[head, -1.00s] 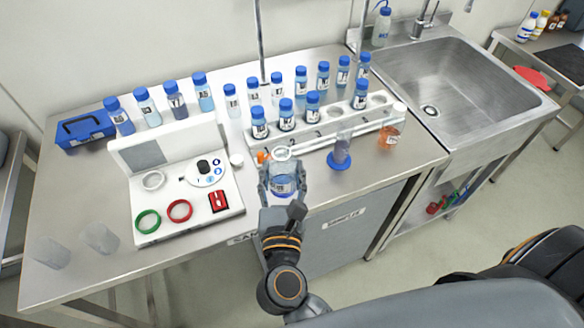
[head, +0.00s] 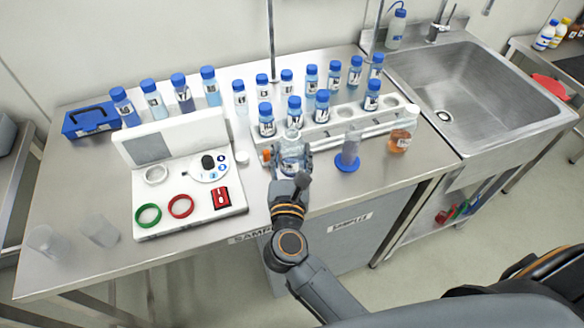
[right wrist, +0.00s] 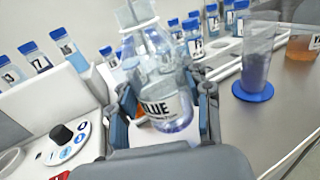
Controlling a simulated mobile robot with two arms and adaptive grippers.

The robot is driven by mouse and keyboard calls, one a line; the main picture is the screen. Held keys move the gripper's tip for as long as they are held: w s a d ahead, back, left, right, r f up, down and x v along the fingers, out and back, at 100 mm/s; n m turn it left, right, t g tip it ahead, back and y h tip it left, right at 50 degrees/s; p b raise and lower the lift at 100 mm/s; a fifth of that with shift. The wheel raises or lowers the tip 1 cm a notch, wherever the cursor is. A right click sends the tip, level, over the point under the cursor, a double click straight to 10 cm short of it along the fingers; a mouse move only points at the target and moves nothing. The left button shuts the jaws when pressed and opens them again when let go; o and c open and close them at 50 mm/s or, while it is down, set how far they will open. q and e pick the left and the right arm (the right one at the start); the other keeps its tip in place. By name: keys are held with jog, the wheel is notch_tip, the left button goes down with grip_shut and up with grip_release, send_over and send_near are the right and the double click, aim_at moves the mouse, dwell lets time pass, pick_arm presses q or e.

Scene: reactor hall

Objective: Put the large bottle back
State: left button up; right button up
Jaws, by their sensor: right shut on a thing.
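My right gripper (head: 291,168) is shut around a clear large bottle (head: 291,150) with a label reading "BLUE" and no cap visible. The bottle also shows in the right wrist view (right wrist: 160,85), tilted in that picture, with a little bluish liquid at its base. The gripper (right wrist: 160,115) has one finger on each side of it. In the head view, bottle and gripper are over the front part of the bench, just in front of the white rack (head: 330,130). The gripper hides the bottle's lower part there. My left gripper is not in view.
A white console (head: 190,222) with rings stands left. Several blue-capped bottles stand in and behind the rack. A sink (head: 470,85) is at right.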

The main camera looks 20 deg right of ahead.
aim_at(292, 164)
jog(key=shift+w+d+f, duration=0.1)
jog(key=shift+w+f, duration=0.25)
jog(key=shift+f, duration=0.1)
jog(key=f+b, duration=0.3)
jog(key=shift+w+d+f, duration=0.1)
jog(key=shift+w+f, duration=0.2)
jog(key=shift+f+b, duration=0.2)
jog(key=shift+b, duration=0.15)
jog(key=o, duration=1.2)
